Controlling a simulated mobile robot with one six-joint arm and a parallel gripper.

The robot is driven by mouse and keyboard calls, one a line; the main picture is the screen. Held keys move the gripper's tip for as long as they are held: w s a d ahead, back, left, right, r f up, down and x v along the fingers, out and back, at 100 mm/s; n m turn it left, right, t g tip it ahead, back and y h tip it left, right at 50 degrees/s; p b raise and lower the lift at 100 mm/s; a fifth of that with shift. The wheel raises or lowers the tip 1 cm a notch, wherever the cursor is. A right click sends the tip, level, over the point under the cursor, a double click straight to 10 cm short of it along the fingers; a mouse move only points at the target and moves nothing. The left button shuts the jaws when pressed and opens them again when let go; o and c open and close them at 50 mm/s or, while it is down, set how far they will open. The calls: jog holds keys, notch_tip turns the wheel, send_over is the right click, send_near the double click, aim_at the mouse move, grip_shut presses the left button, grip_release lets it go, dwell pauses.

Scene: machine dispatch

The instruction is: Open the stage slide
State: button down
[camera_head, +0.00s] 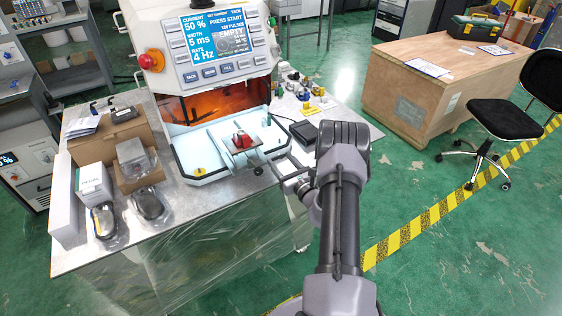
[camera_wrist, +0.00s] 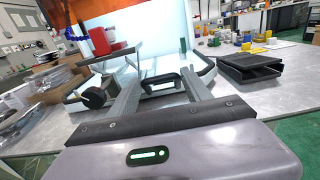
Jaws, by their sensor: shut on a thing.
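The white machine (camera_head: 200,55) stands on the metal table with its orange window over a white bed (camera_head: 195,160). The stage slide (camera_head: 240,158) is a grey plate near the bed's front edge, with a red part (camera_head: 242,140) on it. The red part also shows in the wrist view (camera_wrist: 101,41), at upper left. A dark round knob (camera_wrist: 93,97) sits left of my fingers. My gripper (camera_head: 279,168) is at the bed's front right, beside the slide. In the wrist view its fingers (camera_wrist: 160,72) reach to the slide's front and appear shut on its handle; the exact contact is unclear.
Boxes (camera_head: 135,165) and bagged parts (camera_head: 148,203) crowd the table's left side. A black tray (camera_head: 304,133) and several small coloured parts (camera_head: 310,95) lie right of the machine. A wooden crate (camera_head: 440,90) and a chair (camera_head: 505,118) stand farther right on green floor.

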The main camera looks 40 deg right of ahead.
jog(key=c, duration=0.7)
grip_release()
jog(key=shift+d, duration=0.2)
jog(key=shift+s+a, duration=0.1)
jog(key=shift+s, duration=0.05)
jog(key=p+v, duration=0.2)
jog(key=v, duration=1.5)
jog(key=shift+s+a+p, duration=0.1)
jog(key=shift+a+p, duration=0.05)
jog(key=shift+p, duration=0.25)
